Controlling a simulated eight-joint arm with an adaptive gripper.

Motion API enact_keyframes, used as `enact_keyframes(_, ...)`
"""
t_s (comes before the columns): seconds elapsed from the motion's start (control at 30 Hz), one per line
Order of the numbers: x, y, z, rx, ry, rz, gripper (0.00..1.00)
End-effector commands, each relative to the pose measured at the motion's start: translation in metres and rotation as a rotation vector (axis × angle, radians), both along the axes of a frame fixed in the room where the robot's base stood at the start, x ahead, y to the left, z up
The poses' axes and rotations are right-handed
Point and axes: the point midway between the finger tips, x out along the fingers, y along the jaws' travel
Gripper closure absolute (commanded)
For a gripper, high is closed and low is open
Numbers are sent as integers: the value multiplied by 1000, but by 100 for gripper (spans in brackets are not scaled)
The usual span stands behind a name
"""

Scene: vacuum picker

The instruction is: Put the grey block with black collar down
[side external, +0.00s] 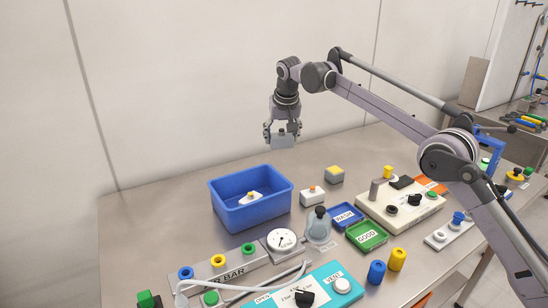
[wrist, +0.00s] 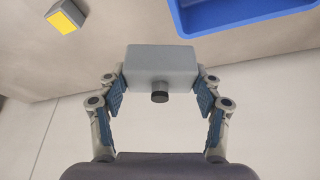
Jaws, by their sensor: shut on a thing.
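The grey block with black collar (side external: 282,140) is held in the air by my gripper (side external: 281,131) in the side external view, above the back of the bench and behind the blue bin. In the wrist view the grey block (wrist: 160,62) is clamped between the two blue-padded fingers of my gripper (wrist: 160,84). A dark round stub, the black collar (wrist: 160,96), points from the block toward the palm. The block does not touch the bench.
A blue bin (side external: 224,205) holds a white block with an orange top (side external: 251,197). Bare bench (side external: 150,220) lies left of the bin.

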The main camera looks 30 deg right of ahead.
Motion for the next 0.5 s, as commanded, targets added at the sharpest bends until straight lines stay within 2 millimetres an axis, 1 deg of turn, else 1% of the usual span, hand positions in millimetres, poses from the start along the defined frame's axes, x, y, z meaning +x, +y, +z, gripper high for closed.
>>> enact_keyframes(0.03,0,-28,0,1,0,-29,69)
enact_keyframes(0.07,-1,-42,1,1,0,-42,69)
enact_keyframes(0.1,-2,-61,1,1,-1,-60,69)
enact_keyframes(0.17,-5,-88,0,2,-1,-87,69)
enact_keyframes(0.2,-8,-107,1,1,-1,-104,69)
enact_keyframes(0.27,-13,-134,0,1,-2,-131,69)
enact_keyframes(0.3,-17,-153,0,1,-1,-149,69)
enact_keyframes(0.47,-39,-225,0,1,-2,-222,69)
enact_keyframes(0.5,-46,-242,-1,1,-3,-240,69)
